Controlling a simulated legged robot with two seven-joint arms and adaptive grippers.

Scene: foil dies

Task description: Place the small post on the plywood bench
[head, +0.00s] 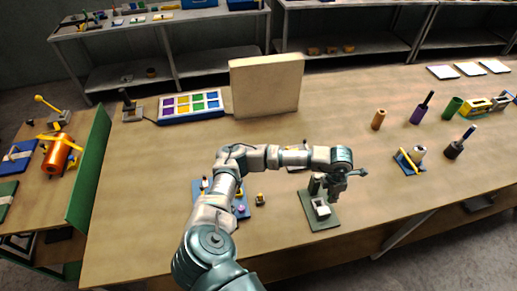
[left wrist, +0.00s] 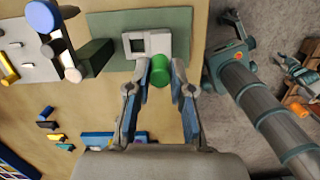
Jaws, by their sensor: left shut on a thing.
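My left gripper (head: 332,190) is over the dark green base plate (head: 322,223) near the front edge of the plywood bench (head: 290,180). In the left wrist view the gripper (left wrist: 159,68) is shut on a small green post (left wrist: 161,75), seen end-on between the fingertips. The post is beside or over a white block (left wrist: 138,43) with a square opening, on the green plate (left wrist: 180,25); I cannot tell whether they touch. The block also shows in the head view (head: 321,207). The post is hidden by the gripper in the head view.
A blue board with small parts (head: 243,210) lies left of the plate. A small blue stand (head: 411,164) and several cylinders are to the right. An upright tan panel (head: 266,84) and a tray of coloured squares (head: 191,105) stand at the back. The bench middle is mostly clear.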

